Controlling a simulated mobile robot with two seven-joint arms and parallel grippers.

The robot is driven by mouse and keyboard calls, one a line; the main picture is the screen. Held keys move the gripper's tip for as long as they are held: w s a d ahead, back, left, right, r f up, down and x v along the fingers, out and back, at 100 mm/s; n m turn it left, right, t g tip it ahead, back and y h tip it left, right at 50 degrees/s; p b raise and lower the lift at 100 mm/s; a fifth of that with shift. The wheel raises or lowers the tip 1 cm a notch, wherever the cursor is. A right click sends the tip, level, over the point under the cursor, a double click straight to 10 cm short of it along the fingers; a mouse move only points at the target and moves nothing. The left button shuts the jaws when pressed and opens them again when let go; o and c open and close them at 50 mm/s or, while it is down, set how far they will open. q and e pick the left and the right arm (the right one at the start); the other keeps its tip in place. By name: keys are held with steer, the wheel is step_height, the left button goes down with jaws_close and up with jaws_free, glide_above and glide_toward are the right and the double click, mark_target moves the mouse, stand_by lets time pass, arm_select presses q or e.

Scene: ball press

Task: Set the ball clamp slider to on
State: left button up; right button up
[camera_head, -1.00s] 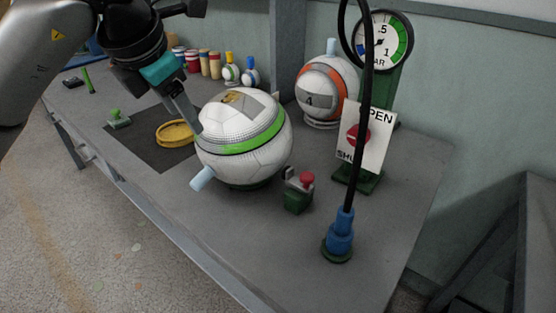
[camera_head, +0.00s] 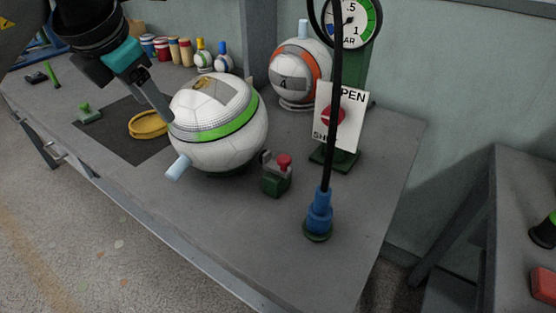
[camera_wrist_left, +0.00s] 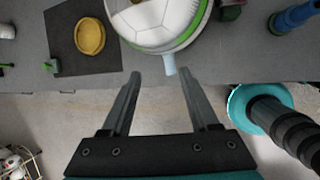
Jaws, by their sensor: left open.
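A white ball with a green band (camera_head: 218,125) sits on a low dark green stand on the grey table. A pale blue peg (camera_head: 177,168) sticks out of its lower left side. A green block with a red knob and grey bracket (camera_head: 277,174) stands just right of the ball; I cannot tell whether it is the clamp slider. My left gripper (camera_wrist_left: 160,75) is open and empty. In the head view its fingers overlap the ball's left edge; contact is unclear. In the left wrist view the peg (camera_wrist_left: 169,65) shows beyond and between the fingertips. My right gripper is not visible.
A blue hose fitting (camera_head: 318,217) stands at the table's near right. An OPEN/SHUT sign (camera_head: 341,118) and gauge (camera_head: 348,22) stand behind it. A yellow ring (camera_head: 147,125) lies on a dark mat, with a small green piece (camera_head: 87,114) left of it.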

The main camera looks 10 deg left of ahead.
arm_select(q)
steer(key=shift+c, duration=0.7)
steer(key=shift+w+d+r+p, duration=0.1)
steer(key=shift+d+r+p, duration=0.1)
steer(key=shift+p, duration=0.2)
steer(key=shift+c, duration=0.3)
steer(key=m+g+h+p, duration=0.2)
steer(key=m+h+p, duration=0.2)
steer(key=p, duration=1.4)
glide_above(283, 158)
steer(key=s+a, duration=0.4)
steer(key=s, duration=0.1)
steer(key=f, duration=0.1)
steer(key=x, duration=0.7)
steer(key=b+x, duration=0.1)
steer(key=x, duration=0.7)
steer(key=shift+w+a, duration=0.1)
steer(key=shift+a, duration=0.15)
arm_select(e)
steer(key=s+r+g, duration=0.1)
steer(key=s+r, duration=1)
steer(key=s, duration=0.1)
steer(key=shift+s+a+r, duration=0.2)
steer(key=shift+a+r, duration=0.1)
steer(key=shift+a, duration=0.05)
arm_select(q)
jaws_close()
